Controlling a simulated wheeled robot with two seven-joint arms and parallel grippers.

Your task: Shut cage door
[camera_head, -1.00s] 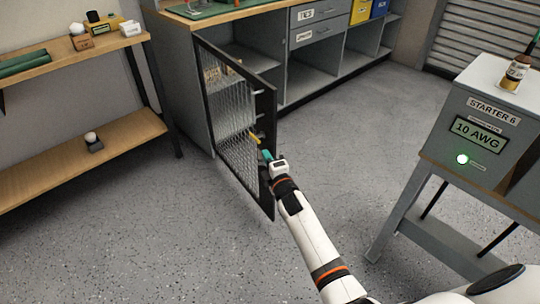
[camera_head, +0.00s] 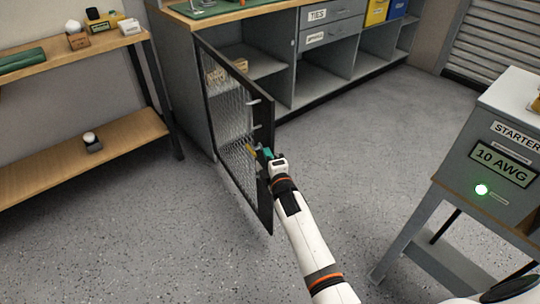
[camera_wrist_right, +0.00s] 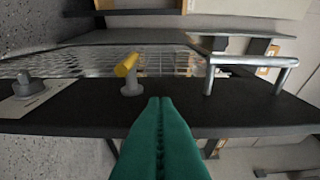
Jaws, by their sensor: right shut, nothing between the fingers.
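The cage door (camera_head: 266,204) is a black frame with wire mesh. It stands open, swung out from the left side of the grey cabinet (camera_head: 187,95). My right gripper (camera_head: 264,154) is at the door's free edge. In the right wrist view its teal fingers (camera_wrist_right: 160,105) are shut with nothing between them, and their tips overlap the dark door frame (camera_wrist_right: 75,110). Contact cannot be told. A yellow-tipped peg (camera_wrist_right: 126,67) is left of the fingertips and a metal bar handle (camera_wrist_right: 250,61) is to their right. My left gripper is not in view.
Open cabinet bays (camera_head: 325,75) lie behind the door. A wooden shelf unit (camera_head: 60,165) stands at left, near the hinge side. A grey starter box (camera_head: 495,150) on a stand is at right. The floor (camera_head: 355,150) between is clear.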

